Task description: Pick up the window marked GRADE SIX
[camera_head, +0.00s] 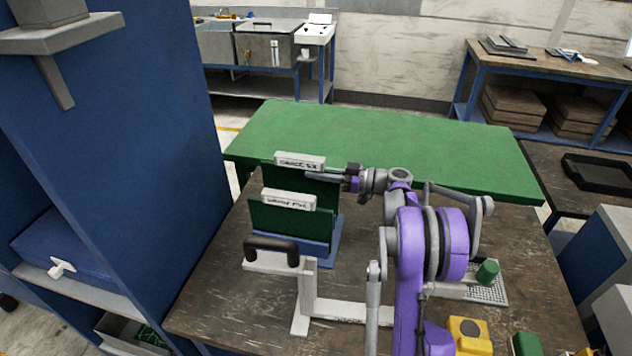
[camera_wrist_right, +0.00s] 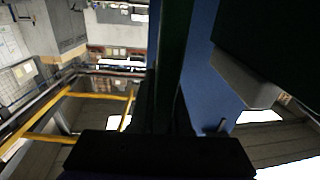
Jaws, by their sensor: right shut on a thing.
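The window marked GRADE SIX (camera_head: 300,162) is a dark green panel with a pale label bar along its top. It stands upright at the back of a blue rack (camera_head: 322,250), and its lower part is hidden behind the window marked GRADE FIVE (camera_head: 288,201). My right gripper (camera_head: 338,179) reaches in from the right and is shut on the GRADE SIX window near its right upper edge, just below the label bar. In the right wrist view a dark panel (camera_wrist_right: 175,60) runs up from my dark gripper body. My left gripper is not in view.
A pale bracket with a black handle (camera_head: 271,247) stands in front of the rack. A green surface (camera_head: 400,145) lies behind. A blue cabinet (camera_head: 120,130) rises at left. A green cylinder (camera_head: 487,272) and a yellow block (camera_head: 469,336) are at the right.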

